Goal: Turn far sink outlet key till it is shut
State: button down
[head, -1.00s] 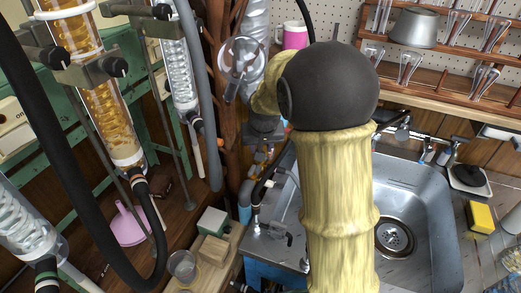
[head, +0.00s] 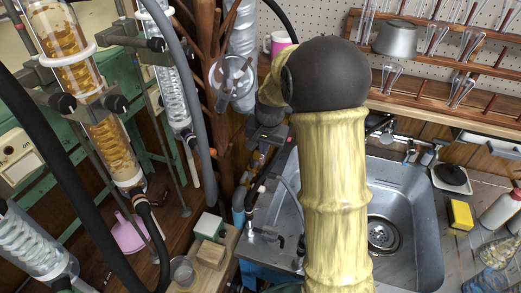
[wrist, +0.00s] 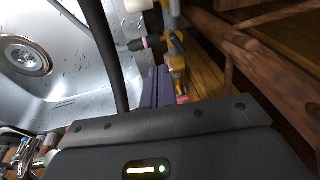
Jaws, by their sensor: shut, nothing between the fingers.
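A brass outlet fitting (wrist: 177,62) with a reddish end stands beside the sink in the wrist view. I take it for the far sink outlet; its key's angle is too unclear to tell. In the head view my gripper (head: 258,162) points down at the sink's left edge, and the outlet there is mostly hidden. A nearer outlet with a dark key (head: 278,238) is lower down.
The steel sink (head: 408,200) lies right of my arm. A wooden branching stand (head: 226,120) is close left of my gripper. A grey hose (head: 196,100) and glass condensers (head: 172,80) hang further left. A dark hose (wrist: 108,50) crosses the wrist view.

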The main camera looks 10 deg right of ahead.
aim_at(252, 163)
jog(key=w+d+r+m+g+y+p, duration=0.1)
jog(key=d+r+m+g+y+p, duration=0.1)
jog(key=d+m+y+p, duration=0.2)
jog(key=d+m+p, duration=0.3)
jog(key=m+p, duration=0.3)
jog(key=m, duration=0.2)
jog(key=shift+w+d+r+m, duration=0.15)
jog(key=shift+w+d+m, duration=0.1)
jog(key=shift+w+m, duration=0.15)
jog(key=shift+w+a+f+p, duration=0.1)
jog(key=shift+a+f+p, duration=0.2)
jog(key=shift+a+f, duration=1.15)
jog(key=shift+w+a+f+p, duration=0.1)
jog(key=shift+a+f+p, duration=0.2)
jog(key=shift+a+f, duration=1.1)
jog(key=shift+w+a+f+p, duration=0.1)
jog(key=shift+a+f+p, duration=0.2)
jog(key=shift+a+f, duration=1.1)
